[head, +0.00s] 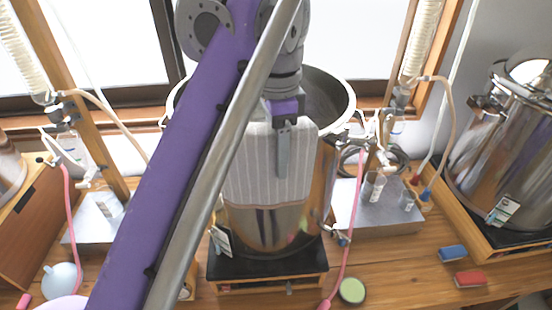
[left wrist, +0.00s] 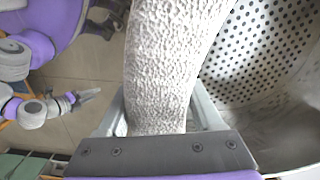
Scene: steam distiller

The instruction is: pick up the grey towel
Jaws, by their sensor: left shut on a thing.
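The grey towel (head: 243,165) is pale with fine stripes and hangs over the front rim of the large steel pot (head: 262,226) in the middle of the head view. My left gripper (head: 284,160) points down over the towel's upper right part and is shut on it. In the left wrist view the towel (left wrist: 168,60) runs up from between the two fingers as a thick, rough-textured band. The towel's far side is hidden. My right gripper (left wrist: 88,95) shows small at the left of the left wrist view, apart from the towel; its jaw state is unclear.
A perforated metal wall (left wrist: 262,50) inside the pot is close to my left gripper. Metal boxes with glassware and hoses (head: 375,210) flank the pot. A second steel vessel (head: 505,150) stands at right. Blue (head: 453,253) and red (head: 470,279) blocks lie on the wooden bench.

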